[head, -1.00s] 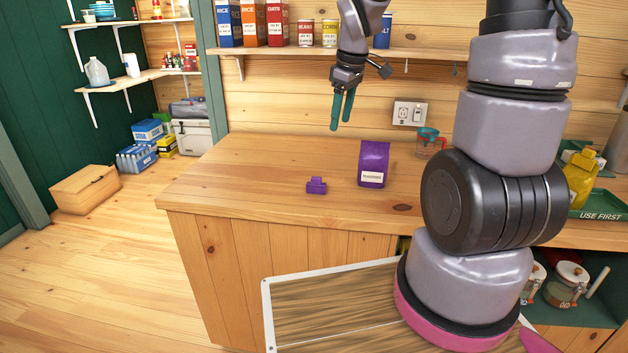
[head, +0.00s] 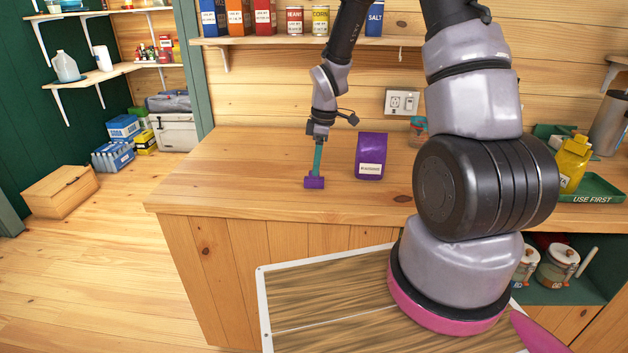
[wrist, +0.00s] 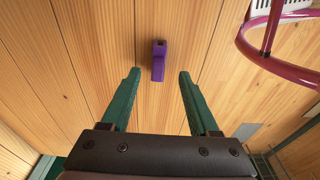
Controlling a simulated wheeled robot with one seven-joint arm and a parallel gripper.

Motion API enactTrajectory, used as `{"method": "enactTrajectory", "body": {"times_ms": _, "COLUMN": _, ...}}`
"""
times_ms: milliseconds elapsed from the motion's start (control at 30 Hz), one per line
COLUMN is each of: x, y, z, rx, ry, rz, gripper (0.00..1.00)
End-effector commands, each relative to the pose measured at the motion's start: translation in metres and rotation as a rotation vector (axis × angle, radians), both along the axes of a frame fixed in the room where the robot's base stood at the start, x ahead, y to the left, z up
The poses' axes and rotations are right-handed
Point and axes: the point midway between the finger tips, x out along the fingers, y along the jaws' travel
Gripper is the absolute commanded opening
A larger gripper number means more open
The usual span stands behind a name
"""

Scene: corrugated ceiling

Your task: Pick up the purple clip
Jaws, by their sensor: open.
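The purple clip (head: 314,183) lies on the wooden counter near its front edge. In the wrist view the clip (wrist: 159,60) is in line with the gap between my fingers, a little beyond the fingertips. My gripper (head: 317,170) points down just above and behind the clip in the head view, with its teal fingers overlapping one another there. In the wrist view my gripper (wrist: 160,75) is open, with a finger on each side of the gap and nothing held.
A purple labelled package (head: 370,155) stands on the counter right of the clip. A pinkish-red curved rim (wrist: 270,58) shows at upper right in the wrist view. A shelf (head: 290,42) with boxes and cans runs above. The counter left of the clip is clear.

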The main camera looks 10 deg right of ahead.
Motion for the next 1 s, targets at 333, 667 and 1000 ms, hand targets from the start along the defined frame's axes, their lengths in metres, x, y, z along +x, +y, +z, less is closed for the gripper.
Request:
{"method": "enactTrajectory", "body": {"times_ms": 333, "x": 0.005, "y": 0.008, "z": -0.042, "rx": 0.0, "ry": 0.001, "rz": 0.0, "gripper": 0.61}}
{"method": "enactTrajectory", "body": {"times_ms": 667, "x": 0.005, "y": 0.008, "z": -0.043, "rx": 0.0, "ry": 0.001, "rz": 0.0, "gripper": 0.23}}
{"method": "enactTrajectory", "body": {"times_ms": 1000, "x": 0.005, "y": 0.008, "z": -0.042, "rx": 0.0, "ry": 0.001, "rz": 0.0, "gripper": 0.0}}
